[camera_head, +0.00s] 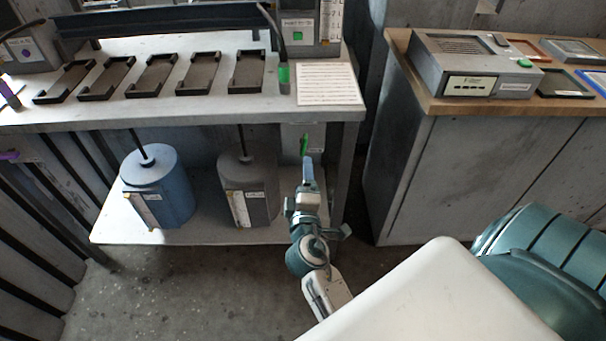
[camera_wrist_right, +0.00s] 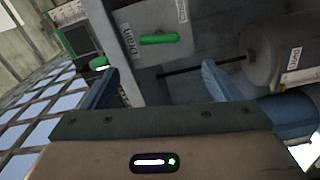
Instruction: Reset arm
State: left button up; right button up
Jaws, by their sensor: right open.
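My right gripper (camera_head: 308,165) is in front of the lower right part of the workbench, close to a green handle (camera_head: 304,145) on a grey box below the bench top. In the right wrist view the two blue fingers of the gripper (camera_wrist_right: 160,70) are spread, with nothing held between them. The green handle (camera_wrist_right: 158,39) lies beyond the fingertips on a labelled grey panel, apart from them as far as I can tell. My left gripper is not in view.
A blue canister (camera_head: 158,190) and a grey canister (camera_head: 248,190) stand on the lower shelf (camera_head: 205,236). Several dark trays (camera_head: 153,75) and a printed sheet (camera_head: 328,84) lie on the workbench. A grey device (camera_head: 470,65) sits on the right cabinet. Floor shows between the benches.

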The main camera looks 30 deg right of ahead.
jog(key=shift+f, duration=0.1)
dwell(0.4)
jog(key=s+a+f+m+g+y+p, duration=0.1)
jog(key=s+f+g+y+p, duration=0.15)
jog(key=f, duration=1.15)
jog(key=s+a+f+m+g+y+p, duration=0.1)
jog(key=s+f+g+y, duration=0.25)
jog(key=f, duration=1.05)
pick_arm(q)
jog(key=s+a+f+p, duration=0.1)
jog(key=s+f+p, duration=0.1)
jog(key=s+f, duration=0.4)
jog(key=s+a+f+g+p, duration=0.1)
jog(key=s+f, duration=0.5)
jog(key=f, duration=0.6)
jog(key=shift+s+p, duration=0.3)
jog(key=shift+p, duration=0.15)
pick_arm(e)
jog(key=s+d+f+m+g+y, duration=0.1)
jog(key=s+f+m+g, duration=0.2)
jog(key=s+f, duration=0.7)
jog(key=s+d+f+m+g+y, duration=0.1)
jog(key=s+f+m+g, duration=0.3)
jog(key=s+f, duration=0.6)
jog(key=s+d, duration=0.1)
jog(key=s, duration=0.7)
jog(key=shift+g+y, duration=0.4)
